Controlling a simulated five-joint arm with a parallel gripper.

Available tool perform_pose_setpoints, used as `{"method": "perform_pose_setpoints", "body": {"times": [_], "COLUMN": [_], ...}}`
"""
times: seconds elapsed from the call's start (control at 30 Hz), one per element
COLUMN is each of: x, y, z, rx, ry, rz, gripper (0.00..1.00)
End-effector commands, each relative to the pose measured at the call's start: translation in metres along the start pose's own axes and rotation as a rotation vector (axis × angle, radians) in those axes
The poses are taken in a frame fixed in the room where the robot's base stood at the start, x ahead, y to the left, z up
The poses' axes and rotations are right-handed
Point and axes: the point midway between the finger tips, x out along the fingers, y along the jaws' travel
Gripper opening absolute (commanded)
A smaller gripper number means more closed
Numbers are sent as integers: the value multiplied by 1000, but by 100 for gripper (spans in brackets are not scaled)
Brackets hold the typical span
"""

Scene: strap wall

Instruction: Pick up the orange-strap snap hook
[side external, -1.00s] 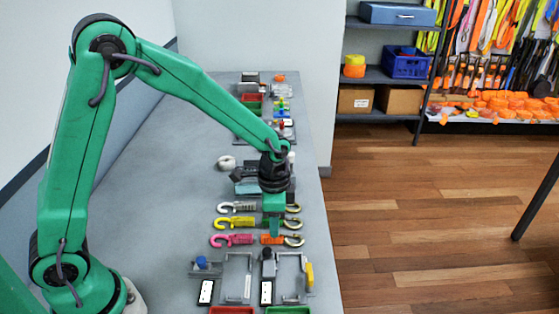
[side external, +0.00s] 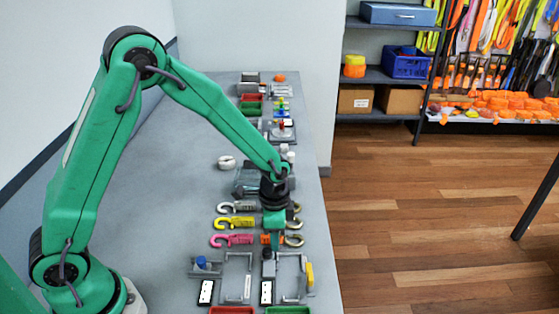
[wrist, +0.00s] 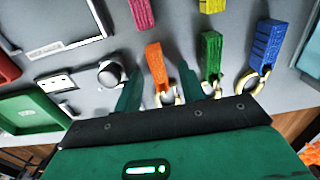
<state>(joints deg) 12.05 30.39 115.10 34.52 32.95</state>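The orange-strap snap hook lies on the grey table, its orange strap (side external: 265,239) partly hidden behind my gripper (side external: 275,252) in the side view. Its metal hook (side external: 294,240) shows to the right of the gripper. In the wrist view the orange strap (wrist: 156,66) stands out between the two green fingers of my gripper (wrist: 160,74). The fingers are apart, one on each side of the strap, with gaps visible. The lower part of the hook is partly hidden by the gripper body. I cannot tell whether either finger touches it.
In the wrist view a green strap (wrist: 211,52) is just right of the right finger, a blue strap (wrist: 267,45) farther right, and a pink strap (wrist: 142,14) above. A dark round knob (wrist: 110,72) is near the left finger. Grey fixtures (side external: 237,277) stand in front.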

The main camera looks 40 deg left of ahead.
Motion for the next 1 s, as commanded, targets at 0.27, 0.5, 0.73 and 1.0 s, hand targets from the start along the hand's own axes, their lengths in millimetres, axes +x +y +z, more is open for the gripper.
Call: {"method": "perform_pose_setpoints", "body": {"times": [0.27,0.5,0.73,1.0], "x": [0,0,-1,-12], "y": [0,0,0,0], "z": [0,0,0,-1], "rx": [0,0,0,0], "ry": [0,1,1,3], "rz": [0,0,0,-2], "gripper": [30,0,0,0]}}
